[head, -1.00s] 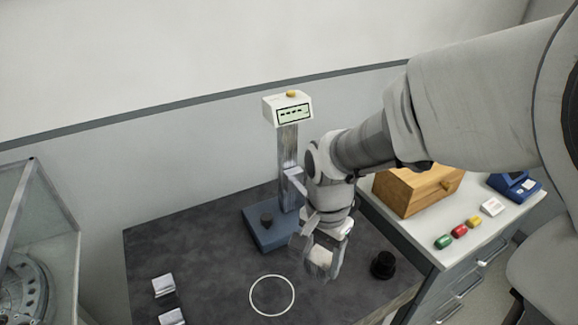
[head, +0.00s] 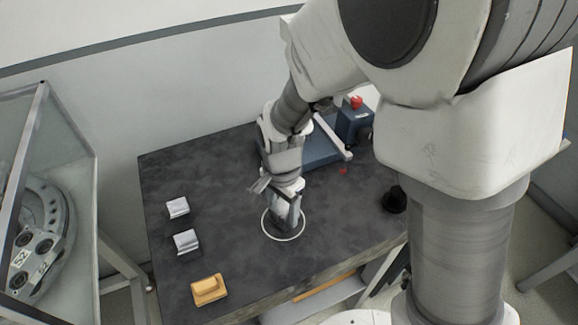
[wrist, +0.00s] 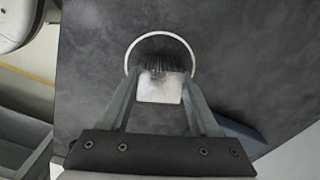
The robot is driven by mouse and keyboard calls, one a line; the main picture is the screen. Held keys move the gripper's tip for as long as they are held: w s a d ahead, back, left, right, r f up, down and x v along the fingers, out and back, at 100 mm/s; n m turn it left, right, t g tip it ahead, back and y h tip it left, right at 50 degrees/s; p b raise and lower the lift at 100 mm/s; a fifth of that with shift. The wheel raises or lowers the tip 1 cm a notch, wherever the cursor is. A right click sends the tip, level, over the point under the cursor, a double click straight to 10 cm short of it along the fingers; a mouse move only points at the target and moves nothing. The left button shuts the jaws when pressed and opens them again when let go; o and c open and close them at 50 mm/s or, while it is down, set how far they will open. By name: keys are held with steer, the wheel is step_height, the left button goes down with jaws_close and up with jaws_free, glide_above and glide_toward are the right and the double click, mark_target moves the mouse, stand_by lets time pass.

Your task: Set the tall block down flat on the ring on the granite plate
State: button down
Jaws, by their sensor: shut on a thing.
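My gripper (head: 285,196) points down over the white ring (head: 263,224) on the dark granite plate (head: 225,225). It is shut on the tall block (head: 284,213), a grey metal piece largely hidden by the fingers in the head view. In the wrist view the block's pale end face (wrist: 160,90) sits between the two fingers, with a dark ridged side beyond it. That side overlaps the inside of the ring (wrist: 160,33); the near part of the ring is hidden. I cannot tell whether the block touches the plate.
Two silver blocks (head: 186,241) and a yellow-tan block (head: 209,289) lie on the plate's left side. A black knob (head: 395,200) stands at right. A blue base (head: 318,152) lies behind my gripper. A glass-sided case (head: 45,190) stands left of the plate.

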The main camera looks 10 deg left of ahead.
mark_target(283, 208)
steer(key=shift+f, duration=0.15)
steer(key=shift+c, duration=0.6)
jaws_free()
step_height(283, 208, up, 12)
steer(key=p, duration=0.2)
steer(key=s+d+r+n+t, duration=0.2)
steer(key=d+r, duration=0.4)
steer(key=d, duration=0.4)
steer(key=s+d+r+n+t, duration=0.3)
steer(key=s+d+r+n, duration=0.2)
steer(key=d, duration=0.5)
steer(key=shift+s+r+t, duration=0.3)
steer(key=shift+s+r, duration=0.3)
steer(key=shift+r, duration=0.2)
